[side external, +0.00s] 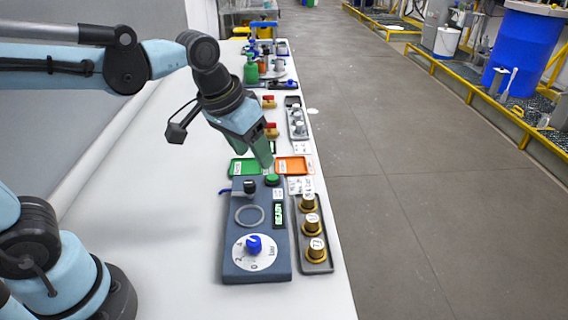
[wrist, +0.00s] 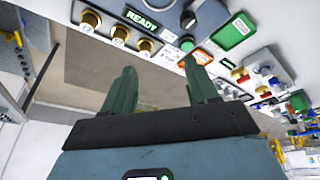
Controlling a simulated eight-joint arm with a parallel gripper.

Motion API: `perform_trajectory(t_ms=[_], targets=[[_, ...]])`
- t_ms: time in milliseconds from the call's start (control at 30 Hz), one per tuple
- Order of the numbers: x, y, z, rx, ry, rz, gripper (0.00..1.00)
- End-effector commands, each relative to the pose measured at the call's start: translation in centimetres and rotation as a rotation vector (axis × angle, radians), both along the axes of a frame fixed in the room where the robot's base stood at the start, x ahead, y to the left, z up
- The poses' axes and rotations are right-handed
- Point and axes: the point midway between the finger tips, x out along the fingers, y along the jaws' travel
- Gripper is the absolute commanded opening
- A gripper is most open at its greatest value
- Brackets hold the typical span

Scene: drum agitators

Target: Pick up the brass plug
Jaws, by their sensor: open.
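The plugs are outside the fingers.
The control panel (side external: 239,204) has a blue knob (side external: 254,243), a ring and a READY display. More fittings stand further back. The white table is clear at left; its right edge is close to the plugs.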

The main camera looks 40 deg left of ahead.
Motion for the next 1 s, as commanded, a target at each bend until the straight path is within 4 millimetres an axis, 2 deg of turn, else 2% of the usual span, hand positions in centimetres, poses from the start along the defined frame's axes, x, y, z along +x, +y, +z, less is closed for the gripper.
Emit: perform_trajectory(t_ms=[200,500,767,1000], targets=[[3.3,-4.4,-0.3,0.006,0.155,-0.009,0.58],[5.8,-9.5,-2.4,0.045,0.321,-0.003,0.58],[6.2,-10.6,-3.9,0.058,0.358,0.001,0.58],[6.2,-10.6,-7.6,0.057,0.357,0.001,0.58]])
